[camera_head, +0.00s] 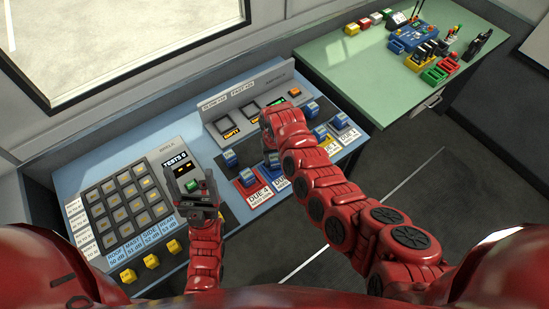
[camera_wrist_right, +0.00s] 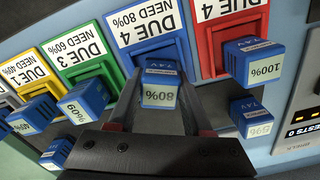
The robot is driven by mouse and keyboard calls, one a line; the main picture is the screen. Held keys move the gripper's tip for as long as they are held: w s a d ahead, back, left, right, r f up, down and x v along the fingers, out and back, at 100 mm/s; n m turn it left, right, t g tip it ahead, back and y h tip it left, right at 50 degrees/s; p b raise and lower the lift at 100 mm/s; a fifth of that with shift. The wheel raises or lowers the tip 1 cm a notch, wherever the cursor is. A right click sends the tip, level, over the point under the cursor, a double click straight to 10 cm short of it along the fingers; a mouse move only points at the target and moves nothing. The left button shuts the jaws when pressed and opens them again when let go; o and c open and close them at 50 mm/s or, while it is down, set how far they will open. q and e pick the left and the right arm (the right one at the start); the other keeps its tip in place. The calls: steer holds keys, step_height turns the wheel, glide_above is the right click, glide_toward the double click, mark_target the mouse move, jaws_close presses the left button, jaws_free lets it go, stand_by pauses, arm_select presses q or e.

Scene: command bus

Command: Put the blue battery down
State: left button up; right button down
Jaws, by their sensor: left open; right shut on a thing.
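The blue battery (camera_wrist_right: 160,85), marked 80%, sits between the fingers of my right gripper (camera_wrist_right: 163,115), which is shut on it. It is over the blue-framed place labelled DUE 4, NEED 80% (camera_wrist_right: 152,30). I cannot tell whether it touches the surface there. In the head view my right gripper (camera_head: 268,125) is over the console, and its own hand and arm hide most of the grip. My left gripper (camera_head: 191,178) is open and empty above the console, left of the right arm.
Other blue batteries stand close by: one marked 100% (camera_wrist_right: 253,62) on the red place, one marked 60% (camera_wrist_right: 88,97) by the green place, one marked 40% (camera_wrist_right: 32,115) by the yellow place. A keypad (camera_head: 128,200) is at the left. A green table (camera_head: 365,75) stands at the back right.

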steer(key=shift+f, duration=0.2)
steer(key=shift+c, duration=1.6)
jaws_free()
